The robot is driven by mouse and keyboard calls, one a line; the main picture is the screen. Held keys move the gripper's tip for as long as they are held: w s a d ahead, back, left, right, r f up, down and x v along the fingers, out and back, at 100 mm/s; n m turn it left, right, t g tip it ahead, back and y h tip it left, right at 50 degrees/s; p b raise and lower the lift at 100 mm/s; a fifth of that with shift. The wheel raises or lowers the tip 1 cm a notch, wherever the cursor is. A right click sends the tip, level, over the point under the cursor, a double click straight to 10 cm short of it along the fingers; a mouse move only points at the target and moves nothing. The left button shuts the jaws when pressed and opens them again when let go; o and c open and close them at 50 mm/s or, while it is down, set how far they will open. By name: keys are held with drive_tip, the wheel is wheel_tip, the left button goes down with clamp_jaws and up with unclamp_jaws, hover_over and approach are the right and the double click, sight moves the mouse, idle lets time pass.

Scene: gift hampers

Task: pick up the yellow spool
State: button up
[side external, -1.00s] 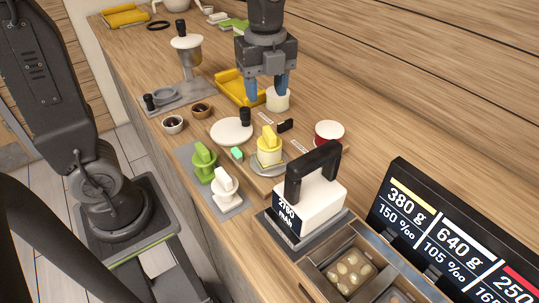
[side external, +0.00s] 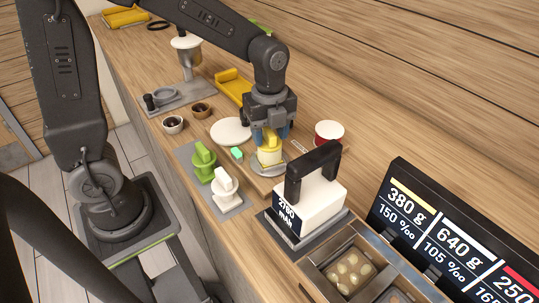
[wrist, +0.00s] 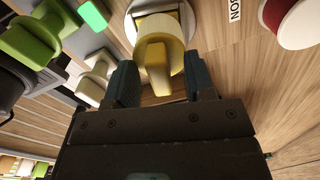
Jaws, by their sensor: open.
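The yellow spool (side external: 270,151) stands on a round grey plate (side external: 268,171) on the wooden board. It has a pale yellow body and a darker yellow upright grip on top. My gripper (side external: 270,134) is directly above it, pointing down, with its blue-grey fingers around the level of the grip. In the wrist view the spool (wrist: 158,45) appears between the two open fingers (wrist: 162,85), with a gap on each side. The gripper is open and holds nothing.
A green spool (side external: 203,163) and a white spool (side external: 224,185) stand on a grey tray to the left. A red-and-white round container (side external: 329,132) is right of the gripper. A white block with a black handle (side external: 306,197) stands in front.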

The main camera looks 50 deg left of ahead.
drive_tip(key=shift+c, duration=0.4)
clamp_jaws()
drive_tip(key=shift+r, duration=0.1)
